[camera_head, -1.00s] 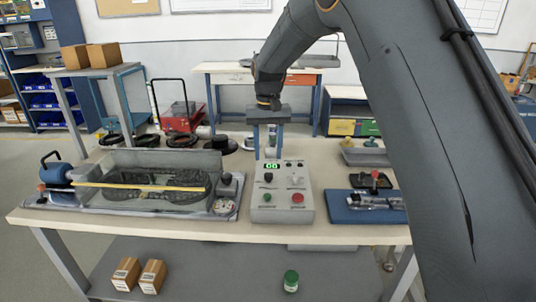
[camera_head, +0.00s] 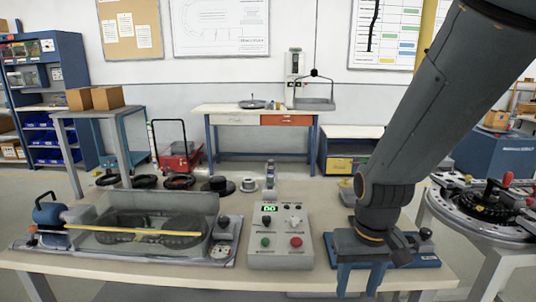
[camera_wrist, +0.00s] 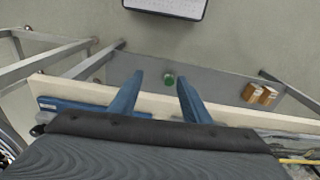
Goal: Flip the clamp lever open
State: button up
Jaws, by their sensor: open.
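A dark ring-shaped fixture (camera_head: 485,207) stands on a round table at the right of the head view. A red-tipped lever (camera_head: 507,179) stands up from it; I cannot tell whether it is the clamp lever. A blue plate (camera_head: 428,261) lies at the right end of the workbench, mostly behind my gripper, and its fittings are largely hidden. My gripper (camera_head: 360,280) points down in front of this plate, near the bench's front edge. In the wrist view its two blue fingers (camera_wrist: 160,84) are apart with nothing between them.
The workbench (camera_head: 200,272) holds a grey control box (camera_head: 280,245) left of my gripper and a clear-walled tray (camera_head: 150,207) farther left.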

aim_at(32, 229)
jog(key=u, duration=2.5)
jog(key=k, duration=0.65)
jog(key=u, duration=1)
jog(key=i, duration=1.25)
jog(key=z, duration=0.45)
jog(key=i, duration=0.75)
jog(key=z, duration=1.2)
jog(key=i, duration=0.3)
jog(key=z, duration=0.2)
